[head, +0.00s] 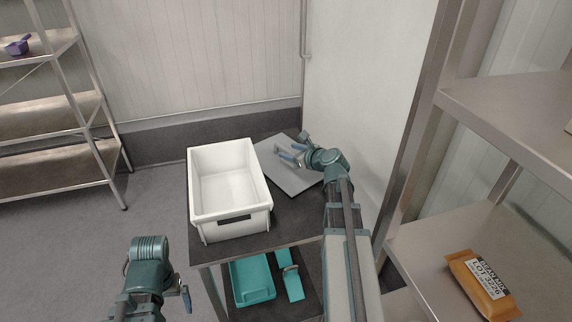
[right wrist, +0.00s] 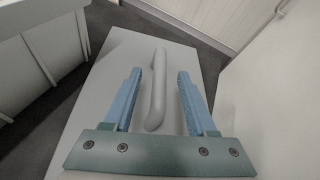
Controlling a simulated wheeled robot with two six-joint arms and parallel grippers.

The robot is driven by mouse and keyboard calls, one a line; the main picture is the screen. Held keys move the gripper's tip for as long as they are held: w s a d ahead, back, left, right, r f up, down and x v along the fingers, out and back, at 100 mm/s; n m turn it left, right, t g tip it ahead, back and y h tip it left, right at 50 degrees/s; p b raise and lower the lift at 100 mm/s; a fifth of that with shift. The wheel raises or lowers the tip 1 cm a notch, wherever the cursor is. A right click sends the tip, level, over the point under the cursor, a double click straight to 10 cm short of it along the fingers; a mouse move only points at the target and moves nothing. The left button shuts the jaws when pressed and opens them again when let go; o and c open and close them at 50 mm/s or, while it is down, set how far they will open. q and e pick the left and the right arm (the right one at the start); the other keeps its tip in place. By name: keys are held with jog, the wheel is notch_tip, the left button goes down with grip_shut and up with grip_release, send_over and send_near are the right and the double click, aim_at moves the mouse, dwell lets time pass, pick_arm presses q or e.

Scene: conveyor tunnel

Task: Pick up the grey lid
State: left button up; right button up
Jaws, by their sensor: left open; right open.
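The grey lid (head: 299,179) lies flat on the dark table top, to the right of the white bin, in the head view. In the right wrist view the lid (right wrist: 100,105) fills the middle, with its raised bar handle (right wrist: 158,90) standing between the two blue fingers. My right gripper (head: 283,152) is open over the lid, and its fingers (right wrist: 158,85) lie on either side of the handle without visibly pressing it. My left gripper (head: 187,297) is open and empty, low at the front left, away from the table.
The white bin (head: 202,219) stands empty on the table (head: 284,230), close to the lid's left. Teal containers (head: 251,281) sit on the lower shelf. A metal rack (head: 480,115) with an orange packet (head: 482,284) stands at right. Another rack (head: 60,111) is at left; open floor lies between.

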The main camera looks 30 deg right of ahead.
jog(key=x, duration=0.3)
jog(key=shift+f+b, duration=0.1)
jog(key=shift+b, duration=0.2)
jog(key=shift+s, duration=0.1)
grip_shut()
